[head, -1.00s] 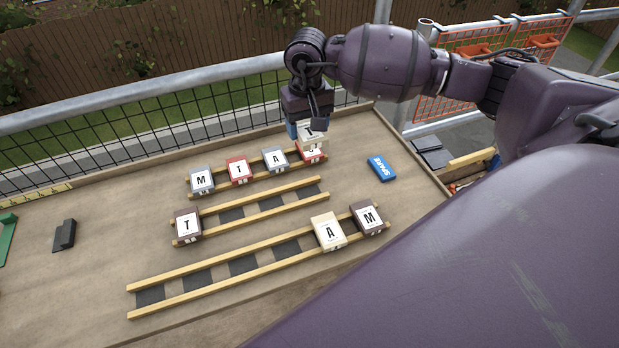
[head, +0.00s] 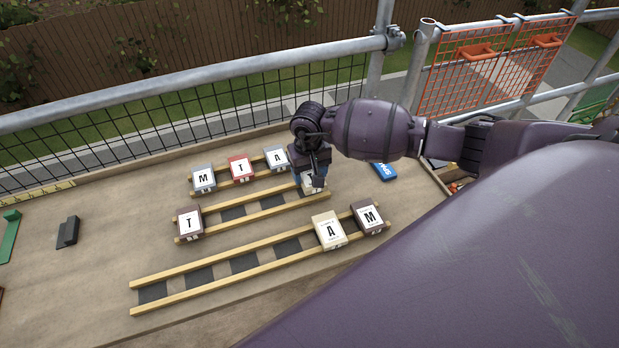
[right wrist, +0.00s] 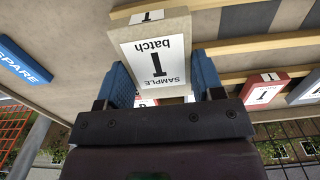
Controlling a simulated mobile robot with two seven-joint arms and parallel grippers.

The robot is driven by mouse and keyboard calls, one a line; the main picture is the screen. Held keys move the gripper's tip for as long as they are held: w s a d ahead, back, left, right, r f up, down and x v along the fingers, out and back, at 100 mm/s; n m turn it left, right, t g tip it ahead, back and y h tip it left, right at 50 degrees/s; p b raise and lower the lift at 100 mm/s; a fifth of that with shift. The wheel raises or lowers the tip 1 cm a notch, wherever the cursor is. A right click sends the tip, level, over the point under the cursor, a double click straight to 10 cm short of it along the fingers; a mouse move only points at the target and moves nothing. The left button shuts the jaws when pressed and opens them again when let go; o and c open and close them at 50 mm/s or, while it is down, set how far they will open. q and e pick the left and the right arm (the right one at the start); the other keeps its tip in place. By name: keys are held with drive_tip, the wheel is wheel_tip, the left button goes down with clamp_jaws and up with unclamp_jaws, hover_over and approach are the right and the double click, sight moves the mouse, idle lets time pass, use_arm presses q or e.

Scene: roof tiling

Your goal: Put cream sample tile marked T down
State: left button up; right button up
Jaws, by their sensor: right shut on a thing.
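My right gripper (head: 312,178) is shut on a cream tile (head: 309,187) at the right end of the middle pair of wooden rails (head: 262,207). In the right wrist view, the cream tile (right wrist: 154,50) reads "SAMPLE batch" with a large letter, upside down, consistent with T. The blue finger pads of the gripper (right wrist: 163,72) press its two sides. I cannot tell whether the tile touches the rails. The gripper hides most of it in the head view. My left gripper is not in view.
A brown T tile (head: 189,222) sits at the middle rails' left end. Grey M (head: 203,179), red T (head: 241,168) and grey A (head: 276,158) tiles stand behind. Cream A (head: 329,231) and brown M (head: 367,217) sit on the front rails. A blue SPARE block (head: 385,171) lies right.

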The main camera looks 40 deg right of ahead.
sight(309, 174)
wheel_tip(309, 174, down, 2)
drive_tip(key=shift+f, duration=0.3)
drive_tip(key=shift+f+b, duration=0.5)
drive_tip(key=o, duration=0.9)
drive_tip(key=shift+o, duration=0.6)
drive_tip(key=shift+r+p, duration=0.45)
wheel_tip(309, 174, up, 12)
drive_tip(key=shift+b, duration=0.3)
